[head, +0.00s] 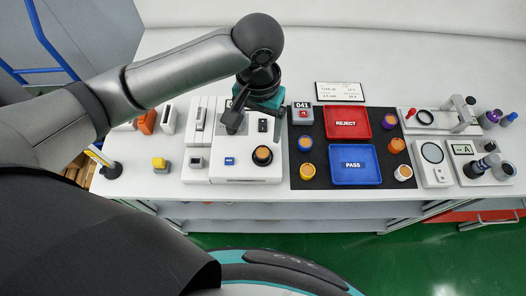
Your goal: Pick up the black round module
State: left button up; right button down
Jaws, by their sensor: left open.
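A black round module (262,156) with an orange-brown top sits on the white machine (243,173), toward its right front. It is upright and uncovered. My left arm reaches in from the left, and its gripper (238,120) hangs above the back of the white machine, up and left of the module and apart from it. The left gripper is open; nothing shows between its fingers, though the wrist partly hides them. My right gripper is not in view.
A black mat (315,183) right of the machine bears a red REJECT tray (346,138), a blue PASS tray (355,179) and several coloured round modules. Test devices (433,177) stand at right.

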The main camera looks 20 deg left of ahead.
pick_arm(q)
send_over(262, 155)
notch_tip(262, 155, down, 6)
jog(key=shift+s+a+f+b, duration=0.15)
jog(key=shift+b, duration=0.3)
jog(key=f+b, duration=0.1)
jog(key=f, duration=0.4)
jog(key=shift+w+f, duration=0.1)
jog(key=shift+w, duration=0.1)
grip_shut()
